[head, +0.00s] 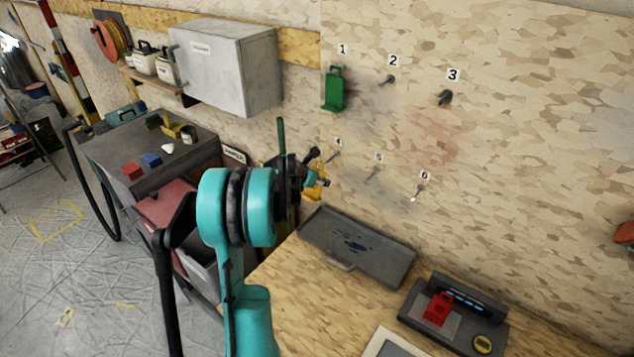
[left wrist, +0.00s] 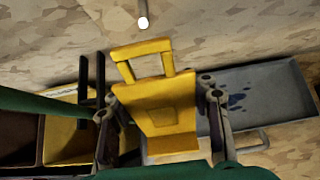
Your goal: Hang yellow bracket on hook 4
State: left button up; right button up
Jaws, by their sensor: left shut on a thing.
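The yellow bracket (head: 319,193) is in front of the board, just below and left of hook 4 (head: 333,157). In the left wrist view the yellow bracket (left wrist: 158,98) stands upright with its open loop at the top. My left gripper (head: 308,178) is shut on it, one finger on each side of the plate in the left wrist view (left wrist: 163,112). A round pale hook tip (left wrist: 143,22) shows above the loop there, apart from it in the picture. My teal left arm hides part of the bracket in the head view. My right gripper is not in view.
A green bracket (head: 334,92) hangs at hook 1. Hooks 2 (head: 387,80), 3 (head: 445,97), 5 (head: 372,173) and 6 (head: 418,192) are bare. A grey tray (head: 390,271) lies below, beside a dark device (head: 408,311) with a red piece (head: 438,309).

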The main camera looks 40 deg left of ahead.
pick_arm(q)
send_near(337, 173)
jog(key=shift+x, duration=2.05)
jog(key=shift+a+f, duration=0.15)
jog(key=shift+f, duration=0.1)
grip_shut()
jog(key=shift+w+f, duration=0.3)
jog(key=shift+w, duration=0.3)
jog(key=shift+f+b, duration=0.1)
jog(key=shift+b, duration=0.2)
jog(key=o, duration=1.7)
grip_release()
jog(key=shift+c, duration=0.2)
